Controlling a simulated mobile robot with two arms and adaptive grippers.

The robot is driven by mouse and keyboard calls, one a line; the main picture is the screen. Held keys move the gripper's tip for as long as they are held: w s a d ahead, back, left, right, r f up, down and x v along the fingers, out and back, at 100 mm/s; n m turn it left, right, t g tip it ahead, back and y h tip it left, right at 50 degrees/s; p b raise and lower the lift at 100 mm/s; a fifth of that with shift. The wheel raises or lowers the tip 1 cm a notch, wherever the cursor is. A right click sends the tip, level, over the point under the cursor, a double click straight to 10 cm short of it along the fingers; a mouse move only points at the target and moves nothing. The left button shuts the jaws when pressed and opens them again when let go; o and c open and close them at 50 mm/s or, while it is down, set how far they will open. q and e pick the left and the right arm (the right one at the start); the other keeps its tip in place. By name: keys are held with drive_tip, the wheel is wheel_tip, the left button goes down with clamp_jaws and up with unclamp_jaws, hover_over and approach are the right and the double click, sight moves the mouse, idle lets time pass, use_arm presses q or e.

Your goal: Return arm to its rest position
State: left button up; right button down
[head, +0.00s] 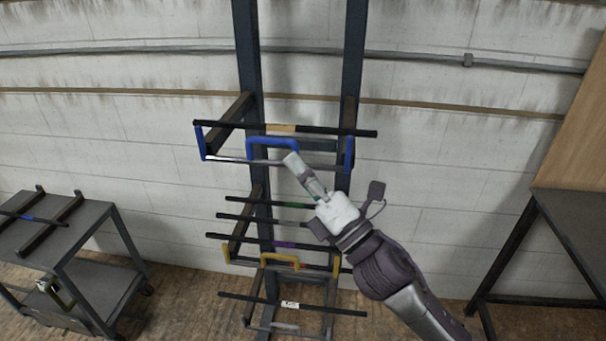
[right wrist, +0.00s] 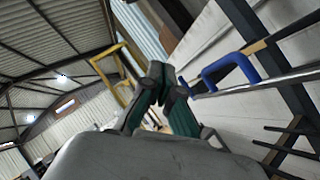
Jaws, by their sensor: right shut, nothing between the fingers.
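My right gripper (head: 291,158) is shut and empty, its fingertips at the right end of the blue handle (head: 272,141) in the head view. The handle sits on the upper gate, a bar (head: 230,160) with blue end brackets between the rack's upper arms. In the right wrist view the closed fingers (right wrist: 168,82) are left of the blue handle (right wrist: 232,66), not around it. I cannot tell whether they touch it. My right arm reaches in from the lower right. My left gripper is not in view.
The dark rack (head: 247,50) stands against a white block wall. A rod with a tan band (head: 281,128) rests on its upper arms. Several rods and a yellow gate handle (head: 280,258) are lower. A grey cart (head: 85,222) is left, a dark table (head: 570,205) right.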

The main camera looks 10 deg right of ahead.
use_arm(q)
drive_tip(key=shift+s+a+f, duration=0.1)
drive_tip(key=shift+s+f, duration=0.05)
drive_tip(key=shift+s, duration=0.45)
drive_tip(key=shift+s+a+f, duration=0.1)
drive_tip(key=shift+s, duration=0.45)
use_arm(e)
drive_tip(key=shift+s+d, duration=0.35)
drive_tip(key=shift+s, duration=0.15)
